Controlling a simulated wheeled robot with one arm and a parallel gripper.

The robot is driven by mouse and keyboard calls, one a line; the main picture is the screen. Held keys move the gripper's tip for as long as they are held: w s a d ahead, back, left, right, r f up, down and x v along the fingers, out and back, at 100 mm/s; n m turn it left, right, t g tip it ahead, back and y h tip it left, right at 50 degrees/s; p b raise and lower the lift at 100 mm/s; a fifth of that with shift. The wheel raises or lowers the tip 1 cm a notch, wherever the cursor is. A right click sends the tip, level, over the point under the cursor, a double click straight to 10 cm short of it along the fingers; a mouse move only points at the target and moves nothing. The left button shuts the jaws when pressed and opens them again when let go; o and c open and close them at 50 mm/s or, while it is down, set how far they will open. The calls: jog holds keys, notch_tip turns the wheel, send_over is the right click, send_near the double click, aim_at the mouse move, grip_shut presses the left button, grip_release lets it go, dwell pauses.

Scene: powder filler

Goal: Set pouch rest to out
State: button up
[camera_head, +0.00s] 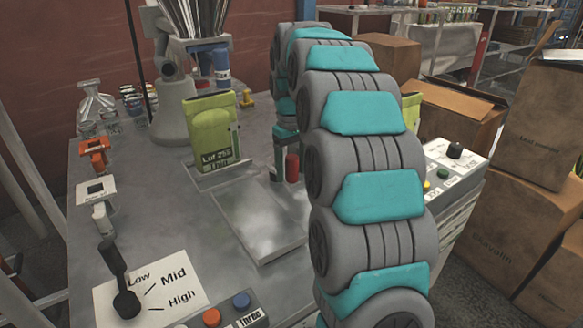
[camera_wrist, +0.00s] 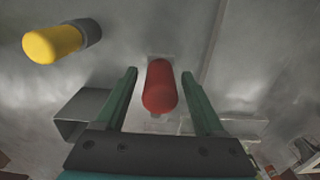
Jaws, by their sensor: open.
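A red rounded handle (camera_wrist: 160,88) stands between the two fingers of my gripper (camera_wrist: 158,74) in the wrist view. The fingers are open, with a gap on each side of the handle. In the head view the same red handle (camera_head: 292,168) shows just left of my arm, beside a flat metal plate (camera_head: 262,222). A green pouch (camera_head: 210,132) stands upright at the far end of that plate. No label shows which part is the pouch rest, and my arm hides much of the area around the handle.
A yellow knob (camera_wrist: 52,44) lies left of my fingers in the wrist view. A black lever (camera_head: 120,275) on a Low/Mid/High plate stands front left. A button box (camera_head: 225,312) is at the front. Cardboard boxes (camera_head: 530,170) are at the right.

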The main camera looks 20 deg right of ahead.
grip_shut()
dwell(0.4)
dwell(0.9)
